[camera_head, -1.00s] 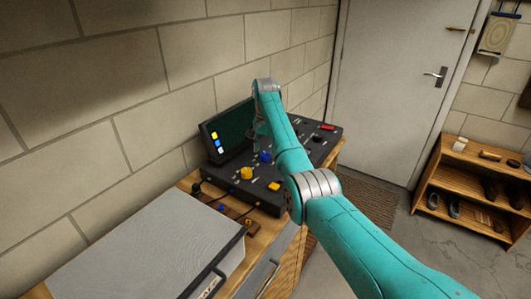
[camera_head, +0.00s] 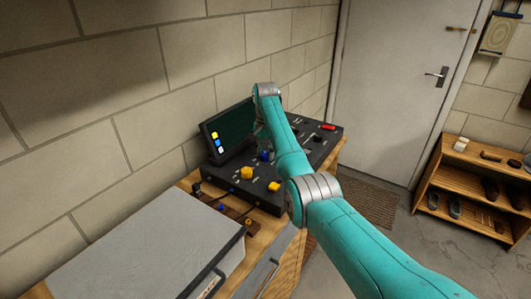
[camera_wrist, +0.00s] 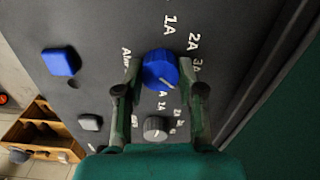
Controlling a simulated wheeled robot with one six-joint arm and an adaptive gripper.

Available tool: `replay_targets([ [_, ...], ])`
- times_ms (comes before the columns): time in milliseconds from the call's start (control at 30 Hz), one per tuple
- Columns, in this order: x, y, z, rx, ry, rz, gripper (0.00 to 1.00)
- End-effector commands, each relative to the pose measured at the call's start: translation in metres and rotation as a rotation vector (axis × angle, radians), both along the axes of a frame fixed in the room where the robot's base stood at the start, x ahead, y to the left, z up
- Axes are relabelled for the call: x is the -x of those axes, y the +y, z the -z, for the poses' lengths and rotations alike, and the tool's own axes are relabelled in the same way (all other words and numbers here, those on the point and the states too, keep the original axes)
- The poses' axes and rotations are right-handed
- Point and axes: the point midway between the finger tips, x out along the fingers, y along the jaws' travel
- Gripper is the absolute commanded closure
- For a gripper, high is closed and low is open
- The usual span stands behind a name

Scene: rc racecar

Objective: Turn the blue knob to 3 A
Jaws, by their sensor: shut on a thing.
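The blue knob (camera_wrist: 160,68) sits on a black panel in the wrist view, with a pale line on its lower right part. Painted marks 1A, 2A and 3A run around its upper and right side; 3A is beside the right finger. My gripper (camera_wrist: 160,76) is shut on the blue knob, one finger on each side. In the head view my arm hides most of the gripper. A blue piece (camera_head: 265,156) shows beside the arm there; I cannot tell whether it is the same knob.
A small grey knob (camera_wrist: 155,128) lies close below, between the fingers. A blue square knob (camera_wrist: 61,62) is at the left. The console (camera_head: 262,200) has yellow knobs and a raised dark screen (camera_head: 237,130) against the wall. A grey box (camera_head: 150,250) stands in front.

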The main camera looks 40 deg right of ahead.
Motion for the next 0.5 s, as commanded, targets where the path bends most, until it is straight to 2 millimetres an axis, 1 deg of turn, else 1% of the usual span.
replay_targets([
  [267, -0.0001, 0.0, 0.0002, 0.0, 0.0, -0.122, 0.97],
  [500, 0.0, 0.0001, 0.0003, 0.0, 0.0, -0.311, 0.97],
])
